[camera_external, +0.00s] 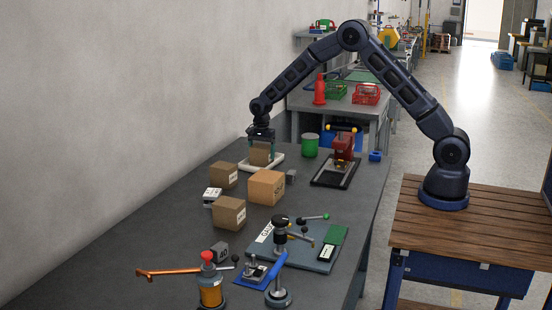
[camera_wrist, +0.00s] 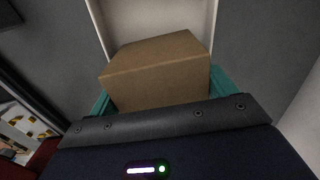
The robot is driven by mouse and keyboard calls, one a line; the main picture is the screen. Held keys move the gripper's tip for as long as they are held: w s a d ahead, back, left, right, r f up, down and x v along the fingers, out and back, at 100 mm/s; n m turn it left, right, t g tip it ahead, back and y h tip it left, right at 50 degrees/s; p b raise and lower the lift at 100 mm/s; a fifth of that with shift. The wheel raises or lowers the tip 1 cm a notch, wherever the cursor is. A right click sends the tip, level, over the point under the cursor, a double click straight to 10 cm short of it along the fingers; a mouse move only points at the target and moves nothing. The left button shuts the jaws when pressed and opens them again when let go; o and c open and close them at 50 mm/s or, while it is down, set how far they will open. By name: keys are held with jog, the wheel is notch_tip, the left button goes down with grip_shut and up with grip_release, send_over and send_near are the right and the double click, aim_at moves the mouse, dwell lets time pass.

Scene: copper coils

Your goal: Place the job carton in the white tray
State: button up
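My gripper (camera_external: 261,150) points down over the white tray (camera_external: 277,162) at the far end of the grey bench. A brown carton (camera_external: 260,154) is between its teal fingers, at the tray. In the wrist view the carton (camera_wrist: 158,72) fills the space between the teal fingers (camera_wrist: 160,95), with the white tray (camera_wrist: 103,24) around and beyond it. The fingers sit at both sides of the carton. I cannot tell whether the carton's underside touches the tray floor. No label shows on this carton, so its name cannot be read.
Other cartons stand nearer on the bench: a left one (camera_external: 223,175), a lighter one (camera_external: 266,187) and a front one (camera_external: 229,212). A green cylinder (camera_external: 310,146) and a red press (camera_external: 344,150) on a black plate stand right of the tray. The wall is close behind.

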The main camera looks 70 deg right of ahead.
jog(key=shift+o, duration=1.3)
jog(key=shift+r, duration=0.1)
notch_tip(320, 180, up, 12)
jog(key=shift+r, duration=0.1)
jog(key=s+a+r+n+t, duration=0.25)
jog(key=s+r+n, duration=0.55)
jog(key=s+r, duration=1.5)
jog(key=s+a+f+n+t, duration=0.1)
jog(key=s+n, duration=0.4)
jog(key=s, duration=1)
jog(key=s+a+f+n+t, duration=0.1)
jog(key=s+n, duration=0.4)
jog(key=s, duration=1.1)
jog(key=shift+a+f, duration=0.55)
jog(key=shift+f, duration=0.2)
